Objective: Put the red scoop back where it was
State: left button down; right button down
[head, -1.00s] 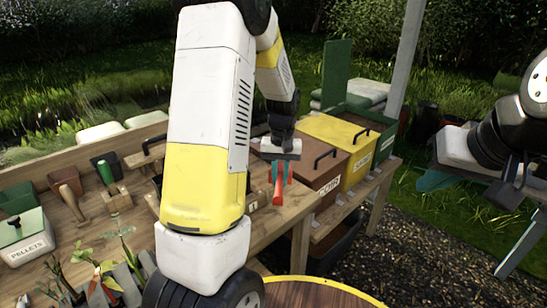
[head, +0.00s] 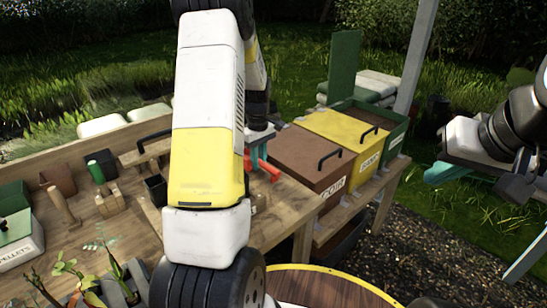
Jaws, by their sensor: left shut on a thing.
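The red scoop (head: 270,171) is in the head view, just right of my yellow and white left arm, above the right end of the wooden bench (head: 283,207). My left gripper (head: 256,159) is shut on it. The arm hides part of the gripper and of the scoop, so I cannot tell how far the scoop is above the bench. The brown COIR bin (head: 309,153) stands just right of the scoop. My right gripper (head: 447,172) is at the right, away from the bench and bins; its jaw opening is unclear.
A yellow bin (head: 345,131) and a green open bin (head: 391,135) stand beyond the COIR bin. A green-handled tool (head: 97,171), a wooden-handled tool (head: 61,205) and a PELLETS box (head: 18,240) are on the bench. A round wooden top (head: 325,287) is in front.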

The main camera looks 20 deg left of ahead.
pick_arm(q)
jog(key=shift+f, duration=1.1)
jog(key=c, duration=1.3)
grip_release()
jog(key=shift+f, duration=0.1)
notch_tip(320, 180, up, 12)
jog(key=shift+d+f, duration=0.1)
jog(key=s+d+r+m+t+h, duration=0.1)
jog(key=s+d+r+m+t, duration=0.1)
jog(key=s+d+r+m, duration=0.4)
jog(key=s+d+r+m+t+h, duration=0.15)
jog(key=s+d+r, duration=0.25)
jog(key=s+r, duration=0.5)
jog(key=shift+s+d+f+m+t, duration=0.25)
jog(key=shift+s+d+m+t, duration=0.45)
jog(key=shift+s, duration=0.95)
jog(key=shift+s+d+f+m+t, duration=0.25)
jog(key=shift+s+d+m, duration=0.2)
jog(key=shift+s+m, duration=0.9)
jog(key=shift+s+d+f+m+t, duration=0.25)
jog(key=shift+s+d+m+t, duration=0.25)
jog(key=shift+s, duration=1.45)
